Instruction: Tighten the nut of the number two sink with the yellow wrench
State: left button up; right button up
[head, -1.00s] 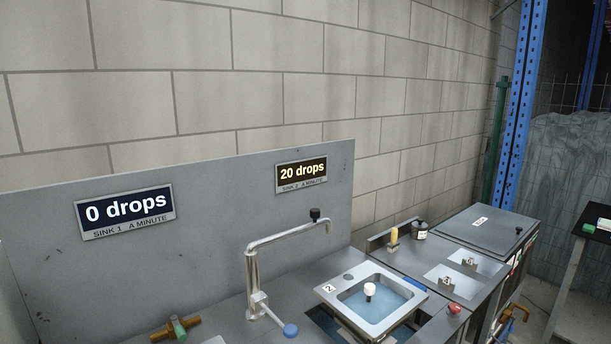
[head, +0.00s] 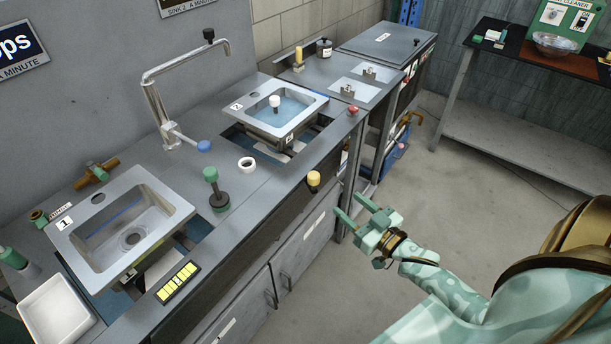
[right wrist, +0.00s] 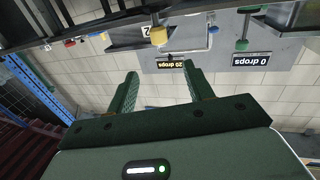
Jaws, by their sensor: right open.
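The number two sink (head: 314,98), a grey basin with blue water and a white plug, sits in the counter's far section. Its nut does not show. A yellow-headed piece (head: 314,179) with a dark lower part stands at the counter's front edge; it looks like a tool's top, but I cannot tell for sure that it is the yellow wrench. It also shows in the right wrist view (right wrist: 158,35). My right gripper (head: 349,210) is open and empty, off the counter's front, to the right of and lower in the picture than the yellow piece. My left gripper is not in view.
Sink 1 (head: 72,238) is nearer at left. A faucet (head: 155,100) arches behind. A dark table (head: 500,55) is at back right. The floor between is clear.

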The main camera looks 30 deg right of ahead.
aim_at(310, 172)
jog(key=w+b, duration=0.1)
jog(key=w, duration=0.4)
jog(key=w+a, duration=0.1)
jog(key=w, duration=0.4)
jog(key=w+b, duration=0.1)
jog(key=w, duration=0.3)
jog(key=shift+w+a+f+b, duration=0.2)
jog(key=shift+w+a+b, duration=0.1)
jog(key=shift+w+a, duration=0.1)
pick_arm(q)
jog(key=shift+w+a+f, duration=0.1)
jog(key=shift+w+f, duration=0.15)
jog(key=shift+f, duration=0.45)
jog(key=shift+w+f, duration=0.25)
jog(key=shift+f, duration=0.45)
pick_arm(e)
jog(key=shift+w+a, duration=0.15)
jog(key=shift+w, duration=0.5)
jog(key=shift+r, duration=0.1)
